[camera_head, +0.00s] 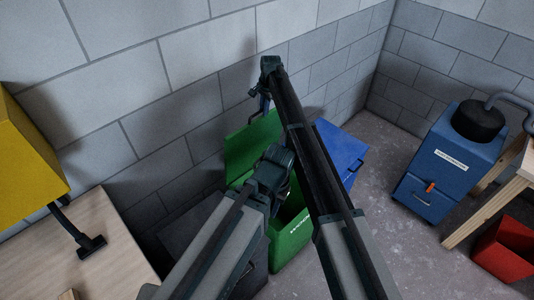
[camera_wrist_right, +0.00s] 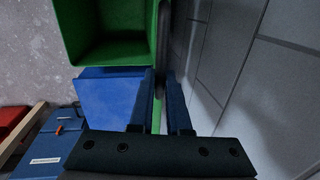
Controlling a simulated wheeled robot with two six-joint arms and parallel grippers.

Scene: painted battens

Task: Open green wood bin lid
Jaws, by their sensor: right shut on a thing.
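The green bin (camera_head: 291,238) stands by the wall, partly hidden by my arms. Its green lid (camera_head: 252,143) is raised and leans up near the wall. My right gripper (camera_head: 258,108) is at the upper edge of the lid. In the right wrist view my right gripper (camera_wrist_right: 161,88) is shut on the lid (camera_wrist_right: 156,118), which shows nearly edge-on between the fingers. The open green bin (camera_wrist_right: 112,52) shows its empty-looking inside there.
A blue bin (camera_head: 340,151) stands beside the green one, and a dark bin (camera_head: 190,232) on its other side. A blue machine (camera_head: 448,165), a red box (camera_head: 505,250) and a wooden table (camera_head: 95,258) with a yellow object (camera_head: 30,155) are around. Floor is clear at right centre.

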